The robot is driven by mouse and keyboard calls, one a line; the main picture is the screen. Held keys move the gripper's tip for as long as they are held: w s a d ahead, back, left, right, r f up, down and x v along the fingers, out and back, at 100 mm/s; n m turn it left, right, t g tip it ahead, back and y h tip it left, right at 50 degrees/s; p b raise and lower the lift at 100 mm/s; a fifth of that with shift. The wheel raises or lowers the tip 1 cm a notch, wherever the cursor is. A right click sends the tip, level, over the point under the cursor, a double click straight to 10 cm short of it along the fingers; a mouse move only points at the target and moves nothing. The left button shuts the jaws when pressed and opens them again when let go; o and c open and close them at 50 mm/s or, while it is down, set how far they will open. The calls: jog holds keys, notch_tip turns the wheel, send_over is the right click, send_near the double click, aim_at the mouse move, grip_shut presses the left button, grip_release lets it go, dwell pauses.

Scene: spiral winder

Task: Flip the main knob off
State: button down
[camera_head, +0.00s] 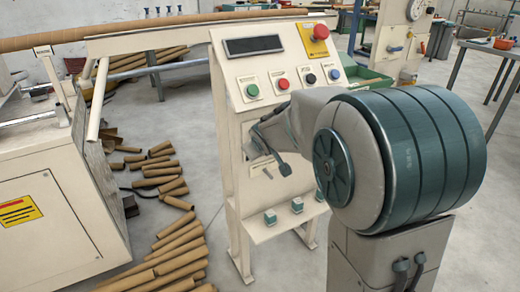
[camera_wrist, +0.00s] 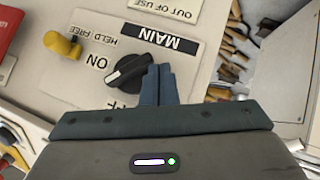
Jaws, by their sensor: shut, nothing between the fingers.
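The main knob (camera_wrist: 128,73) is black with a white pointer line and sits on a pale label plate (camera_wrist: 75,85) in the wrist view. The plate reads MAIN, ON, OFF and HELD FREE, upside down. The white pointer line faces lower left in the picture, between the ON and OFF words and nearer ON. My gripper (camera_wrist: 158,72) is shut and empty, with its fingertips right beside the knob's right side. I cannot tell whether they touch it. In the head view my arm largely hides the knob area.
A yellow part (camera_wrist: 62,46) is left of the knob. The control stand (camera_head: 232,135) carries a red emergency button (camera_head: 321,32), a display (camera_head: 252,46) and several push buttons above my arm. Cardboard tubes (camera_head: 180,240) litter the floor at left. A beige machine (camera_head: 55,200) stands further left.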

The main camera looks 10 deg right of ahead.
jog(key=shift+f+b, duration=0.5)
jog(key=shift+b, duration=0.75)
jog(key=shift+r, duration=0.25)
jog(key=shift+w+d+r+p, duration=0.15)
jog(key=shift+d+r+p, duration=0.2)
jog(key=shift+p, duration=0.75)
jog(key=shift+d+p, duration=0.3)
jog(key=shift+p, duration=0.1)
jog(key=shift+a+f+b, duration=0.15)
jog(key=shift+b, duration=0.15)
